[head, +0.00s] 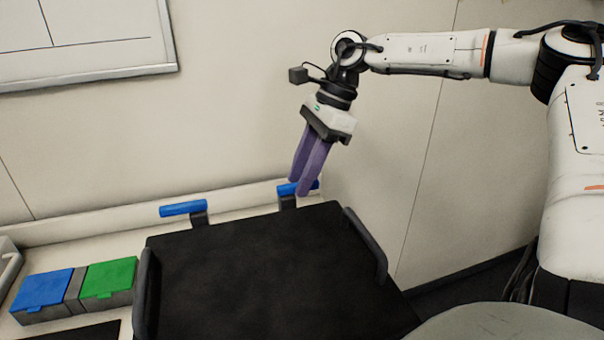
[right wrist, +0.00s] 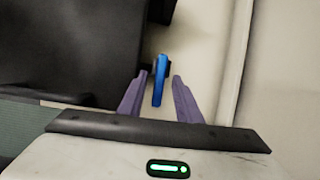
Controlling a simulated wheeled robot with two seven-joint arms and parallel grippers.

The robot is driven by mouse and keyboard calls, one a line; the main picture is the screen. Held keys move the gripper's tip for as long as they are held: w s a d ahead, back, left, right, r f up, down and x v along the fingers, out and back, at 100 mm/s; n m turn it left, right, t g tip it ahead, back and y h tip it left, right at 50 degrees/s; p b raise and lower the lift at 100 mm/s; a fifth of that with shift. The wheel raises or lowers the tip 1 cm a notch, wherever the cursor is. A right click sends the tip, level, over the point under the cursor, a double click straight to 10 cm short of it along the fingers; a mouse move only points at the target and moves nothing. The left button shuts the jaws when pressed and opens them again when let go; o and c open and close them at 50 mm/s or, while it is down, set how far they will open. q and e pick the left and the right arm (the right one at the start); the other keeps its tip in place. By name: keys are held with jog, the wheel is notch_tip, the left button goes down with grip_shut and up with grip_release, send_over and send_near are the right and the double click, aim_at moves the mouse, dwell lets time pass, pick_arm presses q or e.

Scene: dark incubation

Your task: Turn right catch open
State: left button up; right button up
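The right catch (head: 288,190) has a blue handle on a dark post at the back edge of a black box. My right gripper (head: 298,190) is above and at that handle, its purple fingers pointing down and partly hiding it. In the right wrist view the blue handle (right wrist: 160,80) stands between the two open fingertips (right wrist: 160,83), with gaps on both sides. The left catch (head: 183,208) has a similar blue handle lying crosswise. My left gripper is not in view.
The black box (head: 250,275) has dark side handles, one on the right (head: 366,245). A blue-lidded box (head: 42,290) and a green-lidded box (head: 108,277) stand to its left. The wall (head: 230,110) is close behind the catches. A framed board (head: 80,40) hangs there.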

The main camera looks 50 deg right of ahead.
jog(key=v, duration=1)
jog(key=shift+s+d, duration=0.1)
jog(key=shift+d, duration=0.05)
